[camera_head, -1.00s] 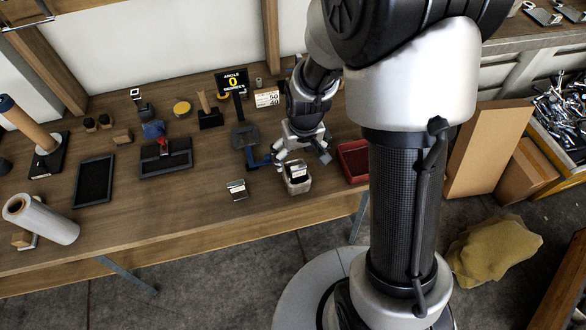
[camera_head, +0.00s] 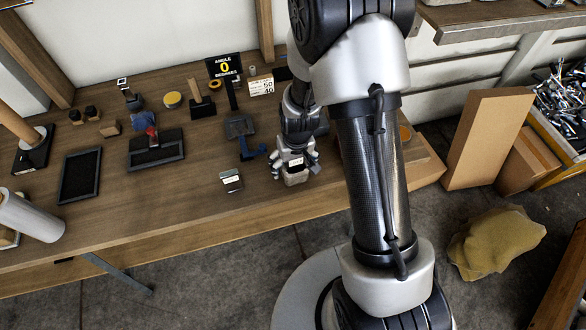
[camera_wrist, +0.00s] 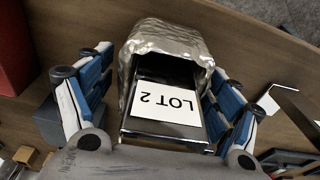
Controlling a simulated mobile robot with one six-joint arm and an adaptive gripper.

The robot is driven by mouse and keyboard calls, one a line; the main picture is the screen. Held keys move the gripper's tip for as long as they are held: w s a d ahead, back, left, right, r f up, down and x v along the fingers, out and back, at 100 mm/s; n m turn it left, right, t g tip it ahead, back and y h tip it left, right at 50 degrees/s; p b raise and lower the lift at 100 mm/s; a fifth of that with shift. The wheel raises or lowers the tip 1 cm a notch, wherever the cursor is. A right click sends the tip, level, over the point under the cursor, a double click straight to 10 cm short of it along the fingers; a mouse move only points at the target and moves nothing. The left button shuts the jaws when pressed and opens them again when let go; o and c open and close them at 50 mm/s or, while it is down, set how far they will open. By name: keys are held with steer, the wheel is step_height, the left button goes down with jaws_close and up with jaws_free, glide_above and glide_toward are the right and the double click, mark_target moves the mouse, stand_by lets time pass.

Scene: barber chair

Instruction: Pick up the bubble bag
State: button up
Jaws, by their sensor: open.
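The bubble bag (camera_wrist: 168,38) is a crumpled silvery pouch with its mouth open. A dark block with a white "LOT 2" label (camera_wrist: 168,101) sits in its mouth. The bag (camera_head: 296,179) stands near the table's front edge in the head view. My gripper (camera_wrist: 160,85) is open, with its blue-padded fingers on the left and right of the bag. In the head view my gripper (camera_head: 294,164) reaches down over the bag. I cannot tell whether the pads touch it.
A small metallic block (camera_head: 231,181) stands left of the bag on the wooden table (camera_head: 190,215). A blue and dark holder (camera_head: 245,140) stands behind. A red bin (camera_wrist: 14,50) is close by in the wrist view. A dark tray (camera_head: 80,176) lies further left.

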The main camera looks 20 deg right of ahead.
steer(key=shift+c, duration=0.5)
steer(key=c, duration=1)
steer(key=shift+r, duration=0.1)
